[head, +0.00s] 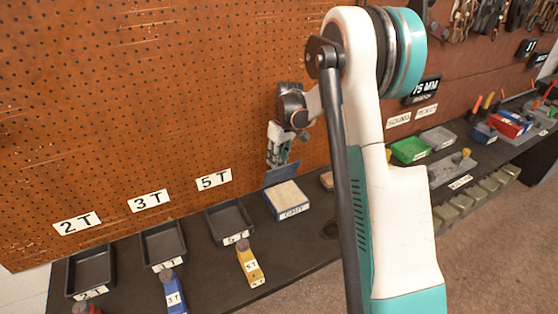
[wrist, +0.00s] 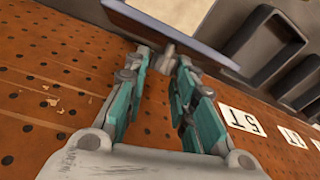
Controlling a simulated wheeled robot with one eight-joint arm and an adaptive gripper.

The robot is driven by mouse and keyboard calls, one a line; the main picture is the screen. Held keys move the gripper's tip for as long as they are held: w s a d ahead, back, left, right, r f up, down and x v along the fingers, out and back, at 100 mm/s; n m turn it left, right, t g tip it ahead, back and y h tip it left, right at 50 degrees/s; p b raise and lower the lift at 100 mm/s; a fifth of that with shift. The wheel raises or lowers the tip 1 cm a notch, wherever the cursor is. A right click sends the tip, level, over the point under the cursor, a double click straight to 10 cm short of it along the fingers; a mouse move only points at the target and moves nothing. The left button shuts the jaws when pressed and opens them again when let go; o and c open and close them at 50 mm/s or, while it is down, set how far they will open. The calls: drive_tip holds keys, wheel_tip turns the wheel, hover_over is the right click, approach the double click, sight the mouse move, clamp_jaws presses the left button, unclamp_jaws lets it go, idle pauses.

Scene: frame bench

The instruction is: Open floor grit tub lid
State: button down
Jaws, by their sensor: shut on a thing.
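The blue grit tub (head: 289,212) stands on the dark bench at the foot of the pegboard, with a label on its front and pale grit inside. Its blue lid (head: 282,174) is raised and steeply tilted at the tub's back edge, so the grit is exposed. In the wrist view the lid (wrist: 205,50) is a blue panel across the top, with pale grit beyond it. My gripper (head: 284,164) is at the lid's upper part. In the wrist view my gripper (wrist: 164,62) is shut on the lid's small grey knob (wrist: 167,48) between its teal fingers.
The pegboard (head: 150,120) rises close behind my gripper. Dark trays (head: 230,218) stand left of the tub, with a yellow block (head: 250,265) and a blue block (head: 174,293) in front. A green bin (head: 410,150) stands to the right, beyond my arm.

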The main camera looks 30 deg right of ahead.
drive_tip(key=shift+w+d+f, duration=0.1)
drive_tip(key=shift+w+d, duration=0.05)
drive_tip(key=shift+d, duration=0.15)
drive_tip(key=c, duration=1.5)
unclamp_jaws()
drive_tip(key=shift+o, duration=0.7)
drive_tip(key=shift+w+d+f, duration=0.1)
drive_tip(key=shift+d+f, duration=0.05)
drive_tip(key=shift+s, duration=0.2)
